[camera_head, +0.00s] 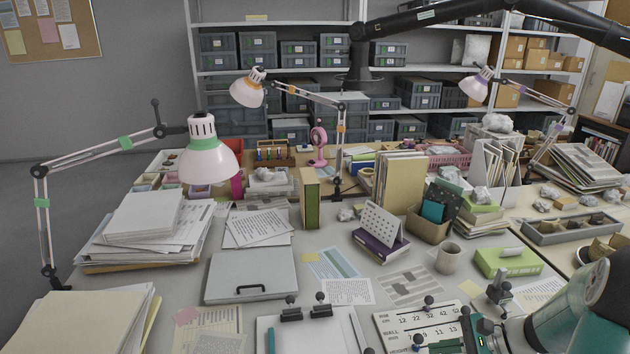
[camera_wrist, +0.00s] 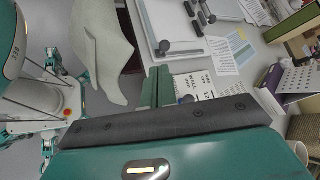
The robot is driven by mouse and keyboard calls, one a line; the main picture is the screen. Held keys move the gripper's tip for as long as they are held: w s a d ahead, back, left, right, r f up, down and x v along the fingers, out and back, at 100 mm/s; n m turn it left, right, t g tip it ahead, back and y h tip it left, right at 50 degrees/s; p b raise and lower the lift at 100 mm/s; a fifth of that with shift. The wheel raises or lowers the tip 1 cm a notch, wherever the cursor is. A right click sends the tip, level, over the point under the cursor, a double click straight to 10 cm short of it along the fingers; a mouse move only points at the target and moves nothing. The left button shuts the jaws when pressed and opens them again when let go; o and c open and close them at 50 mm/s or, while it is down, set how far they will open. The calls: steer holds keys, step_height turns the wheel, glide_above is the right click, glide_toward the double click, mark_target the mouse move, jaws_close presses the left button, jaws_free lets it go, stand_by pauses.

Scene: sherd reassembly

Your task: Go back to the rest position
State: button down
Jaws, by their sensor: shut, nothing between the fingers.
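My gripper (camera_wrist: 154,88) shows in the wrist view as two green fingers closed together, with nothing between them. It is over the front edge of the desk, near a printed card (camera_wrist: 194,84) marked with numbers. In the head view a teal part of my arm is at the bottom right, by the same numbered card (camera_head: 420,318). I cannot make out the fingertips clearly there. A pale, curved, pointed object (camera_wrist: 103,48) lies left of the fingers in the wrist view; I cannot tell what it is.
A white board (camera_head: 285,335) with dark clamps lies at the front. A grey clipboard case (camera_head: 250,272), a mug (camera_head: 448,258), a green box (camera_head: 508,262), paper stacks (camera_head: 150,215) and a white desk lamp (camera_head: 208,160) crowd the desk. Shelves (camera_head: 300,17) stand behind.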

steer(key=s+a+r+n+h, duration=0.5)
steer(key=s+a+r+n, duration=0.1)
steer(key=a+r+n, duration=0.1)
steer(key=s+a+r+n+t+h, duration=0.1)
steer(key=s+a+r+n+h, duration=0.4)
steer(key=r, duration=0.6)
steer(key=s+a+n, duration=0.2)
steer(key=n, duration=0.1)
steer(key=shift+s+r+n, duration=0.2)
steer(key=shift+r+n, duration=0.05)
steer(key=shift+n, duration=0.15)
steer(key=shift+a, duration=0.2)
